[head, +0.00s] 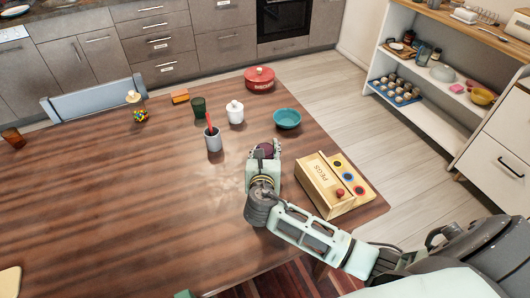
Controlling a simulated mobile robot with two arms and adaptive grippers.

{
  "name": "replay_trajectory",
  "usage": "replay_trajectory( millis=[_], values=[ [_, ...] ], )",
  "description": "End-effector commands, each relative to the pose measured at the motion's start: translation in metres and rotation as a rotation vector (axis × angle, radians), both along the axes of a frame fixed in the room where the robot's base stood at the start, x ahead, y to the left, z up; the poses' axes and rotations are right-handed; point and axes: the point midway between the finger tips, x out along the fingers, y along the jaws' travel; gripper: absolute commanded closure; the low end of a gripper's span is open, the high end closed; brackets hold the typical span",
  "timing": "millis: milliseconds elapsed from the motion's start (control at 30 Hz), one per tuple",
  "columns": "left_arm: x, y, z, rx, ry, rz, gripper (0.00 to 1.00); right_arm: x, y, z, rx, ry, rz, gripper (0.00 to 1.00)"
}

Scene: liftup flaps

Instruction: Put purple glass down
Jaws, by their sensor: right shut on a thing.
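My right gripper (264,152) is shut on the purple glass (267,147). The glass is at the right part of the wooden table (110,220), between the teal bowl and the wooden pegs box. The gripper's fingers and wrist hide much of the glass. I cannot tell whether its base touches the tabletop.
Near the glass are a teal bowl (287,119), a white lidded jar (235,112), a grey cup (213,140) with a red item, and a pegs box (335,185). A red pot (259,79) and dark green cup (199,107) stand farther back. The table's left middle is clear.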

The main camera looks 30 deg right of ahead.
Motion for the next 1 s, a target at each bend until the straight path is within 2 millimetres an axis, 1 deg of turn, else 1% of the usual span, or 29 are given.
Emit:
replay_trajectory(
  millis=[33, 67, 200, 300, 533, 667, 767, 1000],
  values=[
    [0.0, 0.0, 0.0, 0.0, 0.0, 0.0, 0.6, 0.0, 0.0, -0.002, -0.001, 0.0, 0.0, 0.94],
    [0.0, 0.0, 0.0, 0.0, 0.0, 0.001, 0.6, 0.0, 0.0, -0.002, 0.0, 0.0, 0.0, 0.6],
    [0.0, 0.0, 0.0, 0.001, 0.0, 0.001, 0.6, 0.0, 0.0, -0.002, 0.001, 0.001, 0.0, 0.47],
    [0.0, 0.001, 0.0, 0.001, 0.0, 0.002, 0.6, 0.0, 0.0, -0.002, 0.001, 0.001, 0.0, 0.4],
    [0.0, 0.001, 0.0, 0.002, 0.0, 0.003, 0.6, 0.0, 0.0, -0.002, 0.0, 0.001, 0.0, 0.4],
    [0.0, 0.001, 0.0, 0.002, 0.0, 0.003, 0.6, -0.002, 0.001, 0.002, 0.0, 0.001, 0.0, 0.4],
    [0.0, 0.002, 0.001, 0.002, 0.0, 0.003, 0.6, -0.012, 0.008, 0.005, -0.001, 0.002, 0.003, 0.4],
    [0.0, 0.003, 0.004, 0.003, -0.001, 0.002, 0.6, -0.055, 0.033, 0.021, 0.003, 0.002, 0.003, 0.4]
  ],
)
